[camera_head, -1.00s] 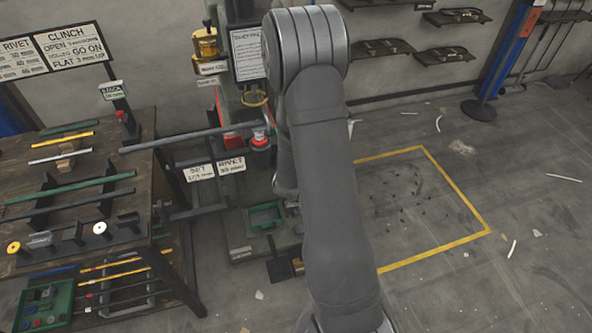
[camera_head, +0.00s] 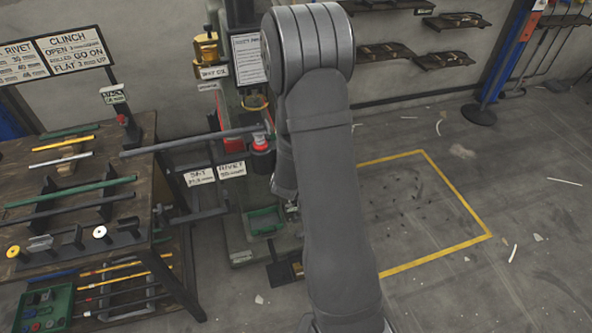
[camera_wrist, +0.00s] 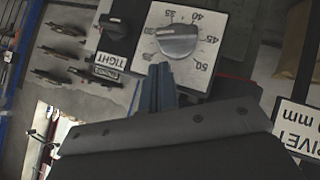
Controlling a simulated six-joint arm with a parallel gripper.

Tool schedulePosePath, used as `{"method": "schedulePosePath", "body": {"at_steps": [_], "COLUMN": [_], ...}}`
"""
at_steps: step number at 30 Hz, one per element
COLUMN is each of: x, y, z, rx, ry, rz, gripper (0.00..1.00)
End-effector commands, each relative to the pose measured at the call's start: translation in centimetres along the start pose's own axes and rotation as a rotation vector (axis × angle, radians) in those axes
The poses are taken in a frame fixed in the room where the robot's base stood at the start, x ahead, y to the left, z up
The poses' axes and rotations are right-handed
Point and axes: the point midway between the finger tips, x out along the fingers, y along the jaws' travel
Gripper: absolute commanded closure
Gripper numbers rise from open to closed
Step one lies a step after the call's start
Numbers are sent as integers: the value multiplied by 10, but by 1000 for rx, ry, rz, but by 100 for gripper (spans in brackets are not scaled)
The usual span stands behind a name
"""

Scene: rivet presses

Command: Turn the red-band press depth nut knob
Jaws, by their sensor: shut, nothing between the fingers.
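A black knob (camera_wrist: 114,27) with a TIGHT label (camera_wrist: 109,62) is beside the dial. In the head view the press (camera_head: 233,120) stands behind my arm, with a red-topped black part (camera_head: 261,146) at its front. My arm hides the gripper and dial there.
A workbench (camera_head: 130,165) with rods and small fittings stands at left. A long bar (camera_head: 190,141) reaches from it toward the press. The yellow-outlined floor area (camera_head: 455,190) at right is mostly clear.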

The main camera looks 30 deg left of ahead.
Motion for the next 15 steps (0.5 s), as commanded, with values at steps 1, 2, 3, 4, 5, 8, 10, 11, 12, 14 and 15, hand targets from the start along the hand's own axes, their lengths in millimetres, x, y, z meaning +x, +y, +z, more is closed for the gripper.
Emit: {"method": "schedulePosePath", "body": {"at_steps": [1,2,3,4,5,8,10,11,12,14,15], "x": [-6,-10,-14,-19,-24,-42,-53,-58,-64,-73,-79], "y": [2,2,4,5,5,7,8,9,10,11,12], "z": [-7,-11,-16,-17,-15,-14,-14,-14,-14,-14,-14], "rx": [2,1,2,2,2,0,1,1,1,1,2], "ry": [4,5,5,4,2,2,3,3,3,2,3], "rz": [1,0,1,0,0,0,0,-1,-1,-1,0], "gripper": [100,100,100,100,100,100,100,100,100,100,100]}}
